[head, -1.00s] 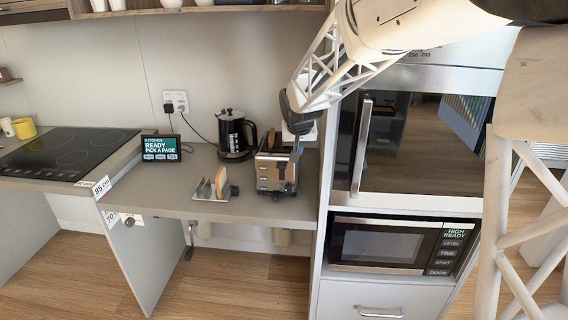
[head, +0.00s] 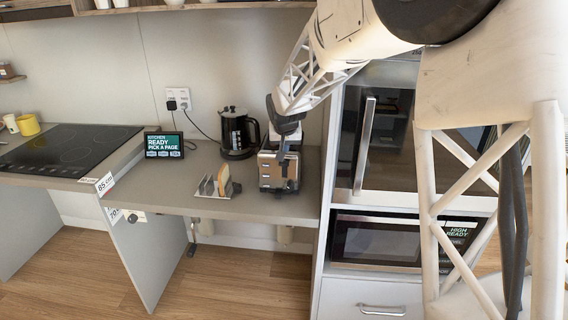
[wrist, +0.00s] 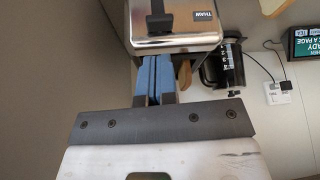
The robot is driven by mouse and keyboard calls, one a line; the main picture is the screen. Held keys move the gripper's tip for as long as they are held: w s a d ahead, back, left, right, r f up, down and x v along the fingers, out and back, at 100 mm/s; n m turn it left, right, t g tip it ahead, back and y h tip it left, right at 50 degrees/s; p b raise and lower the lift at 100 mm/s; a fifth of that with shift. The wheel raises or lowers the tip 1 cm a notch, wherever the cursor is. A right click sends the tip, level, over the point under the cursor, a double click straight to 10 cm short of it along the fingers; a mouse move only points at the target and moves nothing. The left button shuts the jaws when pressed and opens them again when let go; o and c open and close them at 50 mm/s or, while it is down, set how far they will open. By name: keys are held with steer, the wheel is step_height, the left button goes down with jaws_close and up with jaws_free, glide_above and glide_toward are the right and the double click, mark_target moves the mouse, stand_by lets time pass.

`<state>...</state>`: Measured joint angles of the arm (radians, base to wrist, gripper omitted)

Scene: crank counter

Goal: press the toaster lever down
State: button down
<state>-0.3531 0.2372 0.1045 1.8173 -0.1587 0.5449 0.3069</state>
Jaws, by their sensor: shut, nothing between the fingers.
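The toaster (head: 279,171) is a silver box on the low counter, beside the tall oven cabinet. In the wrist view its shiny face (wrist: 190,38), with a THAW label, fills the top middle. A dark upright part (wrist: 158,18) on that face looks like the lever; its height in its travel is hard to tell. My gripper (wrist: 152,62) is shut and empty, its blue fingers together, with the tips at the toaster's edge in the picture. I cannot tell whether they touch it. In the head view, my gripper (head: 284,148) is over the toaster and partly hides its top.
A black kettle (head: 236,133) stands behind and left of the toaster. A toast rack (head: 216,185) with bread is at its left. The oven cabinet (head: 336,150) closes off the right side. A small display (head: 164,146) stands farther left.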

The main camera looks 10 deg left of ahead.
mark_target(284, 162)
steer(key=shift+f, duration=0.1)
steer(key=shift+x, duration=3.4)
steer(key=shift+f, duration=0.1)
step_height(284, 162, down, 6)
steer(key=shift+r, duration=0.25)
steer(key=shift+s, duration=0.15)
steer(key=s, duration=0.1)
steer(key=s+r, duration=0.1)
steer(key=shift+s+d, duration=0.25)
steer(key=shift+s, duration=0.1)
